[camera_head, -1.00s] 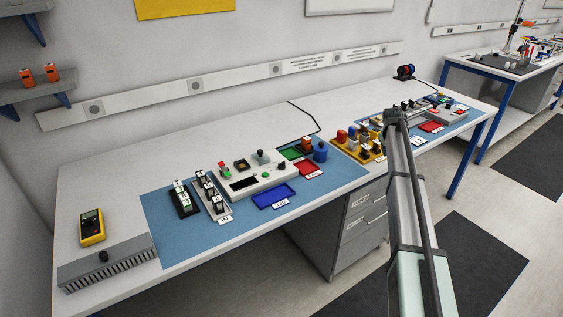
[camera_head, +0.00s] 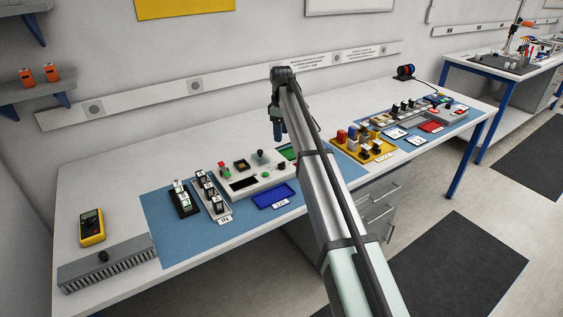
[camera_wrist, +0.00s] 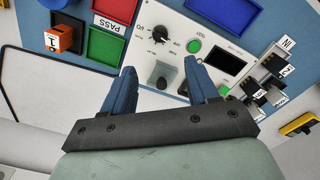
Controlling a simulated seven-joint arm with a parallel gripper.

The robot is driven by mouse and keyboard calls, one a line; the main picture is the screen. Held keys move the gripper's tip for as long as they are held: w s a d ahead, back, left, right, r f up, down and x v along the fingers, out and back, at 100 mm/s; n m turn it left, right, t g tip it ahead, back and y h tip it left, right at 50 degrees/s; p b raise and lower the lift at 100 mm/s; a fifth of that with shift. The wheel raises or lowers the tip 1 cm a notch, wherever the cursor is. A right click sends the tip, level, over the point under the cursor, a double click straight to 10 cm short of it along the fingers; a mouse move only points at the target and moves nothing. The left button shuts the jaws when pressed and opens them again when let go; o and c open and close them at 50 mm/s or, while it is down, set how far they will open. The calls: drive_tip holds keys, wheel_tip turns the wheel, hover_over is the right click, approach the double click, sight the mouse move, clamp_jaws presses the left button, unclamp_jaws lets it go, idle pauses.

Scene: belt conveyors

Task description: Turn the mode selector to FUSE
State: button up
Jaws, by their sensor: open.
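The mode selector, a black round knob (camera_wrist: 160,33) with small print around it, is on the white tester panel (camera_wrist: 183,24) in the wrist view. Its print and pointer are too small to read surely. In the head view the knob (camera_head: 281,167) is a small dark spot at the panel's right end. My gripper (camera_wrist: 160,66) is open and empty, its two blue fingers spread apart. In the wrist view the knob lies beyond the fingertips, between their lines, and no contact shows. In the head view my gripper (camera_head: 279,131) hangs above the bench behind the panel.
A grey block with a black-knobbed lever (camera_wrist: 163,78) stands between the fingers in the picture. A green button (camera_wrist: 194,46) and dark display (camera_wrist: 223,60) are beside the knob. A green tray (camera_wrist: 106,44) and blue tray (camera_wrist: 220,14) flank the panel.

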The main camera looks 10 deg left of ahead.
sight(281, 165)
wheel_tip(281, 165, down, 14)
drive_tip(key=shift+r, duration=0.2)
idle(0.4)
drive_tip(key=shift+c, duration=0.4)
drive_tip(key=c, duration=1)
drive_tip(key=shift+o, duration=0.2)
drive_tip(key=shift+m, duration=0.3)
drive_tip(key=m, duration=0.3)
drive_tip(key=shift+m, duration=2)
